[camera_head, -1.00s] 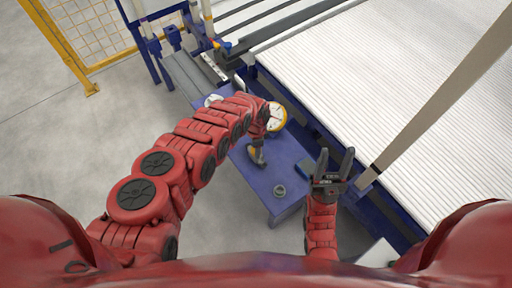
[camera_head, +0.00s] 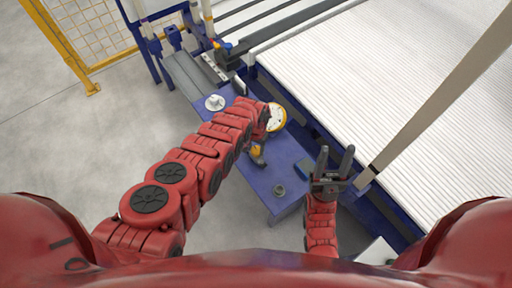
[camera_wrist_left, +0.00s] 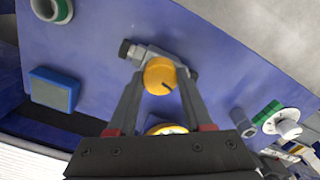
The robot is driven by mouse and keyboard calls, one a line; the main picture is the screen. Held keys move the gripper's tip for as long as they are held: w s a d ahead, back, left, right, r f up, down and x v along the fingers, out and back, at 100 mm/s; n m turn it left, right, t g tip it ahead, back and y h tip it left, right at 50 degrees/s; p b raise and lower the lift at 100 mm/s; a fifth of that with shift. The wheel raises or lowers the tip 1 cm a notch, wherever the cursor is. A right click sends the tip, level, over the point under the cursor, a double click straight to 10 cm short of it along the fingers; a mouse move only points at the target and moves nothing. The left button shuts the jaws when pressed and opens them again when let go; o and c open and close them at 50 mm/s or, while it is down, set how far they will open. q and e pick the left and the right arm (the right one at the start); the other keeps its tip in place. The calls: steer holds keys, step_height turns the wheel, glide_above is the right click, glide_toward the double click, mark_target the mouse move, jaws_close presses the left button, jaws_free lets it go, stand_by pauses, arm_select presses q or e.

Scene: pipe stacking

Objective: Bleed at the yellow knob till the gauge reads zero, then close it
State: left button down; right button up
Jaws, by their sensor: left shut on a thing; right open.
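The yellow knob (camera_wrist_left: 160,76) sits on a grey valve fitting (camera_wrist_left: 142,52) on the blue table. In the left wrist view my left gripper (camera_wrist_left: 158,84) is shut on the knob, one finger on each side. A dark mark shows on the knob's face. In the head view the gauge (camera_head: 277,117), with a white face and yellow rim, stands just beside my left wrist. It shows only in part below the knob in the left wrist view (camera_wrist_left: 167,129), and its reading is too small to tell. My right gripper (camera_head: 333,165) is open and empty, right of the table.
The blue table (camera_head: 270,180) also bears a white round dial (camera_head: 214,103) and a small grey ring (camera_head: 279,190). A blue-grey block (camera_wrist_left: 54,90) lies near one edge. A large bed of white pipes (camera_head: 390,90) fills the right. A yellow fence stands far left.

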arm_select(q)
steer(key=shift+n, duration=1.3)
steer(key=shift+c, duration=1.5)
jaws_free()
